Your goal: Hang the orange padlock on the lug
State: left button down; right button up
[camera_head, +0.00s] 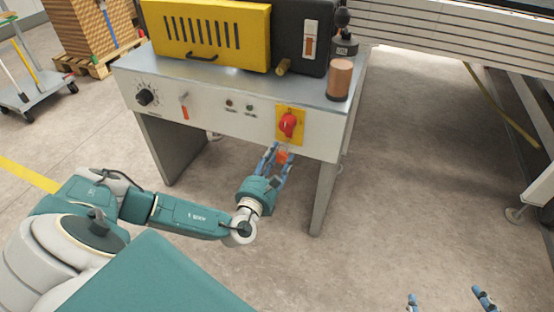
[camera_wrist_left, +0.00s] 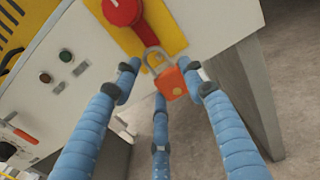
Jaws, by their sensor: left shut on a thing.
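The orange padlock (camera_wrist_left: 171,84) has a grey shackle that points up toward the yellow plate (camera_wrist_left: 160,30) with the red rotary switch (camera_wrist_left: 122,10). My left gripper (camera_wrist_left: 160,82) is shut on the padlock body, just below the plate. In the head view the padlock (camera_head: 282,157) shows small between the blue fingers of the left gripper (camera_head: 279,158), under the red switch (camera_head: 288,124). The shackle's top overlaps the plate's lower edge in the wrist view; I cannot tell whether it passes through a lug. My right gripper (camera_head: 448,300) shows only blue fingertips at the bottom right, apart and with nothing between them.
The machine's white front panel (camera_head: 215,105) carries a black dial (camera_head: 145,97) and small buttons. A copper-coloured cylinder (camera_head: 340,78) stands on its top right corner. A table leg (camera_head: 325,198) is close right of the left gripper. The floor in front is clear.

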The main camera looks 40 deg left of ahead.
pick_arm(q)
jog(key=shift+w+a+b, duration=0.2)
jog(key=shift+w+b, duration=0.1)
jog(key=shift+w, duration=0.25)
jog(key=shift+w+a+f+b, duration=0.1)
jog(key=shift+w+b, duration=0.2)
jog(key=shift+w, duration=0.45)
jog(key=shift+w+a+f+b, duration=0.2)
jog(key=shift+w+f+b, duration=0.35)
jog(key=shift+w+b, duration=0.1)
pick_arm(e)
jog(key=w+a+r+t+y, duration=0.1)
jog(key=w+r+t, duration=0.2)
jog(key=r, duration=0.3)
jog(key=w+a+r+t+y, duration=0.1)
jog(key=w+a+r+t, duration=0.1)
jog(key=r, duration=0.5)
jog(key=shift+w+a+r+t, duration=0.25)
jog(key=shift+w+t, duration=0.35)
jog(key=shift+t, duration=0.5)
jog(key=shift+s+d+f, duration=0.1)
jog(key=shift+f, duration=0.15)
pick_arm(q)
jog(key=c, duration=0.9)
grip_release()
jog(key=shift+s, duration=0.1)
